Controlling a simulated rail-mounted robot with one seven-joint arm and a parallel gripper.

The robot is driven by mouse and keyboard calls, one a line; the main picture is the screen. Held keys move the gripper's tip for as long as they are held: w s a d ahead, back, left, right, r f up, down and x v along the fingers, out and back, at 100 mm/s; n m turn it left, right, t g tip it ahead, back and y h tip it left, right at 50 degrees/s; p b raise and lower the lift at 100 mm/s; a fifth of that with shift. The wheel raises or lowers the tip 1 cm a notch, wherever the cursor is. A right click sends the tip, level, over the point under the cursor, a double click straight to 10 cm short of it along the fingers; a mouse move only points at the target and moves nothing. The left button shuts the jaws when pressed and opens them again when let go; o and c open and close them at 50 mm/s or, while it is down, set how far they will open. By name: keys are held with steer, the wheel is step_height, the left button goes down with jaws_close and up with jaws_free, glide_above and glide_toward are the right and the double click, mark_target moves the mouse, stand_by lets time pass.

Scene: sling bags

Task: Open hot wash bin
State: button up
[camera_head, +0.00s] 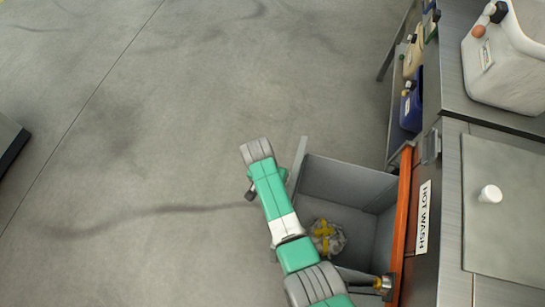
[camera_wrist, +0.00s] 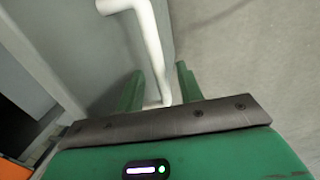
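The hot wash bin (camera_head: 350,180) is a grey box drawn far out of its orange-framed opening (camera_head: 402,215), beside the "HOT WASH" label (camera_head: 423,217). Its inside is exposed, with a crumpled grey and yellow item (camera_head: 327,236) at the bottom. In the wrist view, a pale bar handle (camera_wrist: 148,40) stands off the bin's grey front panel (camera_wrist: 195,40). My gripper (camera_wrist: 160,88) is at this handle, its two green fingers apart on either side of the bar with visible gaps. My arm hides the fingertips in the head view.
A metal counter (camera_head: 455,205) is on the right, with a white jug (camera_head: 500,60) and a small white knob (camera_head: 490,194) on a lid. Blue (camera_head: 411,107) and cream (camera_head: 412,57) containers stand on a side shelf.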

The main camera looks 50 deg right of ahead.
step_height(320, 180, up, 8)
steer(key=w+p, duration=0.1)
steer(key=p, duration=0.3)
steer(key=shift+w+a+f, duration=0.15)
steer(key=shift+a, duration=0.2)
